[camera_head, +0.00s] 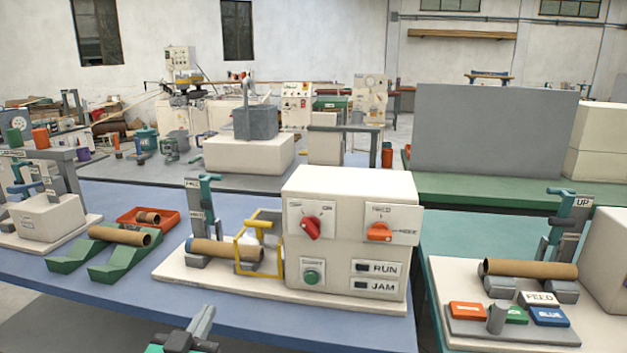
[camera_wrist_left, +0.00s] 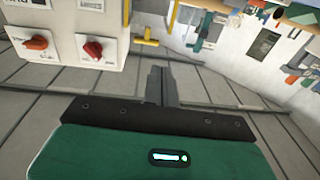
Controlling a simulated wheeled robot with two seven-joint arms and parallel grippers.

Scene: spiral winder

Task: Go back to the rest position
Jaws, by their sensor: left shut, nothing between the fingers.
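My left gripper (camera_head: 200,323) shows at the bottom of the head view, in front of the blue table's near edge, with its fingers together and nothing between them. In the left wrist view its shut fingers (camera_wrist_left: 161,86) point away over the floor. The spiral winder (camera_head: 350,240) stands on the blue table, a cream box with a red knob (camera_head: 310,228), an orange knob (camera_head: 379,232) and a green button (camera_head: 312,277). A cardboard tube (camera_head: 225,250) lies at its left, beside a yellow guard frame (camera_head: 258,240). The gripper is apart from all of these. My right gripper is not in view.
A green cradle (camera_head: 112,255) with another tube (camera_head: 120,235) and an orange tray (camera_head: 148,219) are on the blue table (camera_head: 225,312). A second station with colored buttons (camera_head: 502,313) stands on the green table at right. Grey floor is free in front of the blue table.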

